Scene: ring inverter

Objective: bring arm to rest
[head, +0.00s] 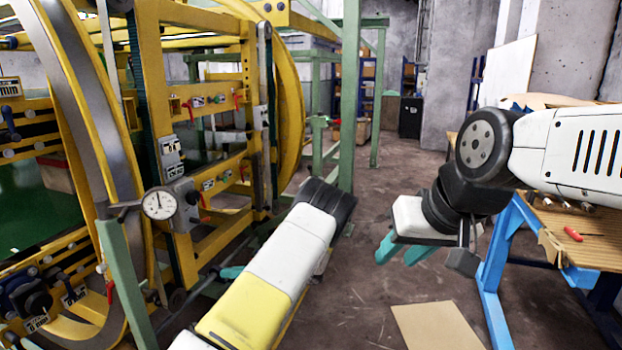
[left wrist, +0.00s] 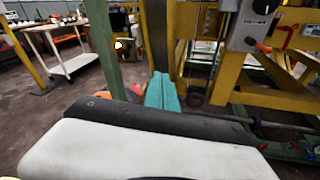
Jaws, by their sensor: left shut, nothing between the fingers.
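My left arm (head: 285,255) comes in from the bottom and reaches forward beside the yellow ring machine. My left gripper (head: 230,272) shows only as a bit of teal behind that arm. In the left wrist view its teal fingers (left wrist: 162,92) are together with nothing between them, in front of the machine's lower yellow and green framework. My right gripper (head: 400,255) hangs at the centre right above the floor, its two teal fingers apart and empty. My right arm (head: 565,145) comes in from the right edge.
The yellow ring inverter (head: 75,90) with a dial gauge (head: 159,203) fills the left. A green post (head: 350,100) stands behind my left arm. A blue-legged workbench (head: 495,265) stands at the right. A cardboard sheet (head: 438,325) lies on the floor. The middle floor is otherwise clear.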

